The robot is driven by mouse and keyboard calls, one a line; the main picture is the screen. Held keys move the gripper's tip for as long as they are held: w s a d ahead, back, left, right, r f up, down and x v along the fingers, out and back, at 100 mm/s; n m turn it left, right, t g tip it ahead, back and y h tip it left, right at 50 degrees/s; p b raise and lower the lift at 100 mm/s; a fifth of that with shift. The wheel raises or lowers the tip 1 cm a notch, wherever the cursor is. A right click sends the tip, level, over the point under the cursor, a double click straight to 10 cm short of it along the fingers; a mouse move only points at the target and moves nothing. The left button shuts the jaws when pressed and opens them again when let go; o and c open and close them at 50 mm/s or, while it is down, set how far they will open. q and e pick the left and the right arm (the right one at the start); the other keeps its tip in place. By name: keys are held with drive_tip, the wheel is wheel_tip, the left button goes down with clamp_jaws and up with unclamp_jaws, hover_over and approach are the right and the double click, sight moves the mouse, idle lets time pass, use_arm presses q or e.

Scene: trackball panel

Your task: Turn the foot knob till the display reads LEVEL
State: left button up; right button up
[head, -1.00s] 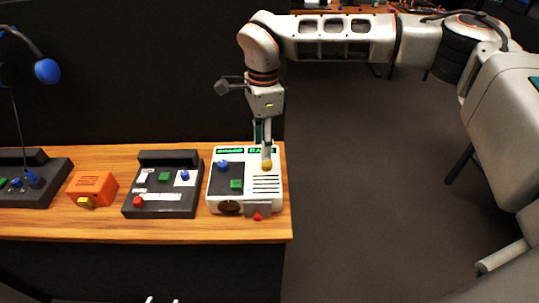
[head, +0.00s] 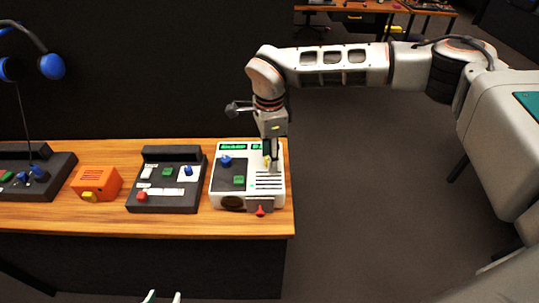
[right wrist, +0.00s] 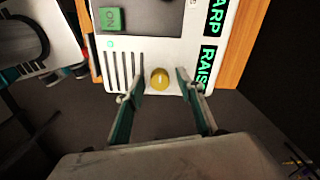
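A white panel unit (head: 221,202) stands at the right end of the wooden table. A small yellow knob (right wrist: 159,78) sits below the display reading RAIS, its end cut off (right wrist: 208,68); I take it for the foot knob. A second display reads ARP in the right wrist view (right wrist: 215,14). My right gripper (right wrist: 160,82) is open, with one finger on each side of the yellow knob; whether they touch it I cannot tell. In the head view the gripper mostly hides the knob. My left gripper (head: 163,297) is open and empty at the bottom edge.
The white unit also has a blue ball (head: 226,161), a green button (head: 239,180) and a red part (head: 260,211) at its front. A dark panel (head: 165,200), an orange box (head: 97,183) and another dark panel (head: 40,188) stand to the left.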

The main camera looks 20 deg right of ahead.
clamp_jaws()
drive_tip(key=shift+m, duration=0.4)
drive_tip(key=m, duration=0.4)
drive_tip(key=shift+m, duration=0.4)
drive_tip(key=m+b, duration=0.1)
drive_tip(key=m, duration=0.4)
drive_tip(key=shift+m, duration=0.3)
unclamp_jaws()
drive_tip(key=shift+r, duration=0.15)
